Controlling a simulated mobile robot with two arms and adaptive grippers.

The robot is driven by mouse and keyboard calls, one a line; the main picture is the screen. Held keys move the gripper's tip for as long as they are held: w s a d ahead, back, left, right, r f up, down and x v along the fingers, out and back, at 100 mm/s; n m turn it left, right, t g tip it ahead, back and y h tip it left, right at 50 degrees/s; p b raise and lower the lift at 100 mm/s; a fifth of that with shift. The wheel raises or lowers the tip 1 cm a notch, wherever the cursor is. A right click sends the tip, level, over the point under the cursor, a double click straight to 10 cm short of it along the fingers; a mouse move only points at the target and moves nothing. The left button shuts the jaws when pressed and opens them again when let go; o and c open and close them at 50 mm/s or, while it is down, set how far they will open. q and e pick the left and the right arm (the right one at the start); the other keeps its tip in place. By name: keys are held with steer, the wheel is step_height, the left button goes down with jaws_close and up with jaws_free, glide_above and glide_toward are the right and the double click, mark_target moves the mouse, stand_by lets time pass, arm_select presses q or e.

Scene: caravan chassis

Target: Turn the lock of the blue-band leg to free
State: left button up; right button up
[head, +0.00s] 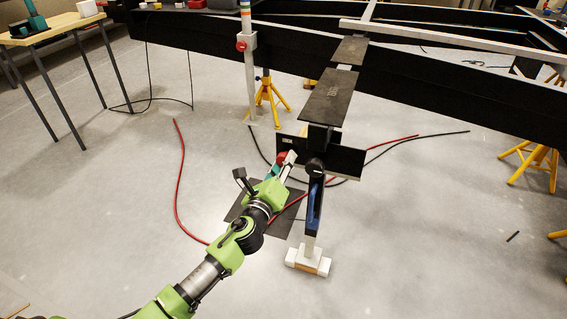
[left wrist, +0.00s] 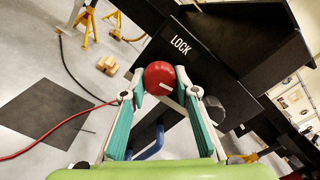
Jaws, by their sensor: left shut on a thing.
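The lock knob is a red ball (left wrist: 160,75) with a short white mark, on a black plate (left wrist: 205,62) lettered LOCK in the left wrist view. In the head view the red knob (head: 282,156) shows partly behind my gripper. My left gripper (left wrist: 163,88) has a finger on each side of the knob and is shut on it; the tips also show in the head view (head: 287,162). Just right of it stands an upright leg with a blue part (head: 314,206), its foot on a pale block (head: 309,262). My right gripper is not in view.
A black chassis beam (head: 440,90) crosses behind, with yellow stands (head: 270,98) below. Another leg (head: 248,70) with coloured bands and a red knob stands farther back. Red and black cables and a dark mat (head: 240,205) lie on the floor. A wooden table (head: 55,32) is at upper left.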

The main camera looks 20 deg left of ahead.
arm_select(q)
steer(key=n, duration=0.3)
steer(key=shift+n, duration=0.4)
steer(key=n, duration=0.2)
steer(key=shift+r+n, duration=0.1)
steer(key=shift+n, duration=0.2)
steer(key=n+p, duration=0.1)
steer(key=n, duration=0.3)
steer(key=shift+r+n, duration=0.15)
steer(key=shift+n, duration=0.15)
steer(key=n+p, duration=0.2)
steer(key=n, duration=0.2)
steer(key=shift+n, duration=0.4)
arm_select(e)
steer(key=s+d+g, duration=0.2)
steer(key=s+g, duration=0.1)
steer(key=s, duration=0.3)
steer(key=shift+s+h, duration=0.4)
arm_select(q)
steer(key=shift+n, duration=0.3)
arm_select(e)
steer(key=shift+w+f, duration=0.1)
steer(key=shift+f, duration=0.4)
arm_select(q)
steer(key=o, duration=1.1)
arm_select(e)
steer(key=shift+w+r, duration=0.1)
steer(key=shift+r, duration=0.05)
